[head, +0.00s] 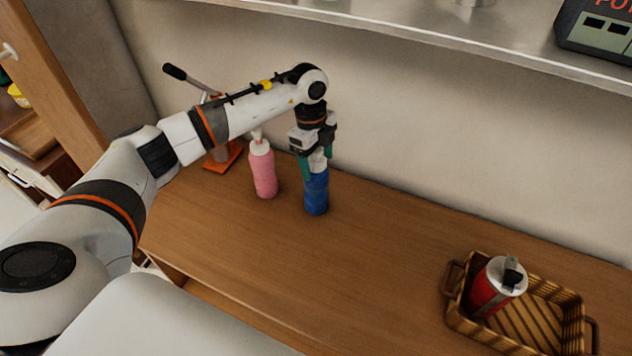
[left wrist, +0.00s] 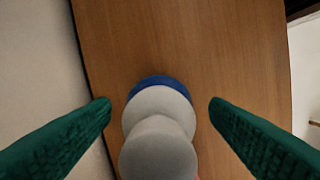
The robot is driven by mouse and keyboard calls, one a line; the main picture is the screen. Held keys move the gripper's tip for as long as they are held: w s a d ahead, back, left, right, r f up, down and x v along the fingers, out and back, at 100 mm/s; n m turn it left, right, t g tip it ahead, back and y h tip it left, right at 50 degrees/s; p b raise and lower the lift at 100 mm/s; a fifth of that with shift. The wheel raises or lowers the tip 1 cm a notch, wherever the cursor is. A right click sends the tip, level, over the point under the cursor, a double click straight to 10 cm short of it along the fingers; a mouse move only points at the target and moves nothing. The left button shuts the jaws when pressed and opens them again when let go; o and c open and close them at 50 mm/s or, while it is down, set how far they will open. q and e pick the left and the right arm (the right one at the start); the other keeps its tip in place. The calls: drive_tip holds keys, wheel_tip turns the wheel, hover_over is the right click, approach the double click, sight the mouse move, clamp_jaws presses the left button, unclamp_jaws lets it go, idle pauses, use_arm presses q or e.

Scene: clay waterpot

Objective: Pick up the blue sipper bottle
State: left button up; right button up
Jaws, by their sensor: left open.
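The blue sipper bottle (head: 316,192) stands upright on the wooden table, with a white top. My left gripper (head: 316,163) is directly above it and points down, its green fingers around the white top. In the left wrist view, the bottle's white cap (left wrist: 158,140) and a blue rim (left wrist: 158,82) lie between the open fingers (left wrist: 160,108), with a gap on each side. A pink bottle (head: 263,170) stands just left of the blue one. My right gripper is in neither view.
An orange-based lever device (head: 223,160) stands behind the pink bottle. A wicker basket (head: 535,318) holding a red bottle (head: 484,298) with a white top is at the right. A shelf (head: 480,45) overhangs the back wall. The table middle is clear.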

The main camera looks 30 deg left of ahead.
use_arm(q)
drive_tip(key=c, duration=1.4)
clamp_jaws()
drive_tip(key=shift+w+r, duration=0.1)
